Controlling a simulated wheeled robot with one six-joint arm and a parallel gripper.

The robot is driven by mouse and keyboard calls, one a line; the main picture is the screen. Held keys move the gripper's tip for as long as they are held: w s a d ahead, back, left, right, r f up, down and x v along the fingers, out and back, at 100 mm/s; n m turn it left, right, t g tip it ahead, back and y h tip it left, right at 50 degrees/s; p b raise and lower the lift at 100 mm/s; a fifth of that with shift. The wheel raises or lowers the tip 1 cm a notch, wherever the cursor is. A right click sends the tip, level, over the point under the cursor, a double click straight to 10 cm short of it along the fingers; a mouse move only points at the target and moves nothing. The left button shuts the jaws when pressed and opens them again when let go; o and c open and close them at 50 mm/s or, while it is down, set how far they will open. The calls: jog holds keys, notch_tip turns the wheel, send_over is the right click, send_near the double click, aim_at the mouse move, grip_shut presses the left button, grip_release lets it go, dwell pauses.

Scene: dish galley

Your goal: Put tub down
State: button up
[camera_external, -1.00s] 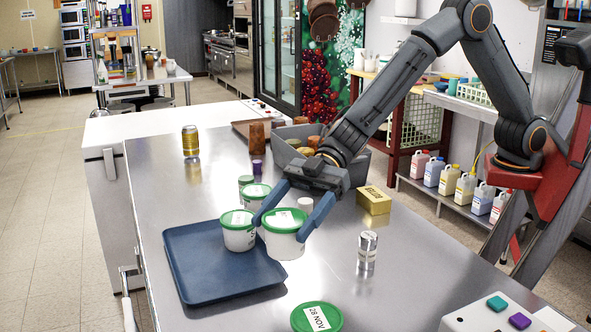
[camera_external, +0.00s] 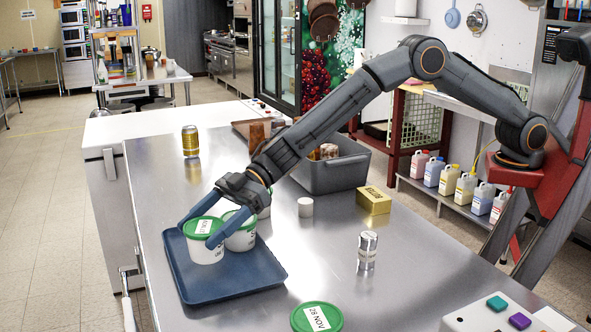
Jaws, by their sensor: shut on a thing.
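A white tub with a green lid (camera_external: 206,245) is between the fingers of my gripper (camera_external: 200,230), which is shut on it. The tub is upright at the left part of the blue tray (camera_external: 235,287). I cannot tell whether its base touches the tray. A second white tub with a green lid (camera_external: 243,239) stands just right of and behind it, partly hidden by a finger. A third green-lidded tub (camera_external: 265,207) is behind my wrist, mostly hidden. Another green-lidded tub (camera_external: 317,318) stands at the front edge of the picture.
On the steel counter (camera_external: 330,255) stand a silver can (camera_external: 367,250), a yellow box (camera_external: 374,201), a small white cylinder (camera_external: 305,207), a gold can (camera_external: 190,141) and a grey bin (camera_external: 335,172) with things inside. The front right part of the tray is bare.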

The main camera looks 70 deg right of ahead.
aim_at(192, 256)
jog(key=shift+f+p, duration=0.4)
jog(key=shift+f, duration=1.5)
jog(key=o, duration=1.3)
jog(key=shift+f, duration=0.2)
jog(key=shift+r, duration=0.25)
jog(key=b+v, duration=0.2)
jog(key=v, duration=1)
jog(key=shift+s+f, duration=0.1)
jog(key=shift+f, duration=0.05)
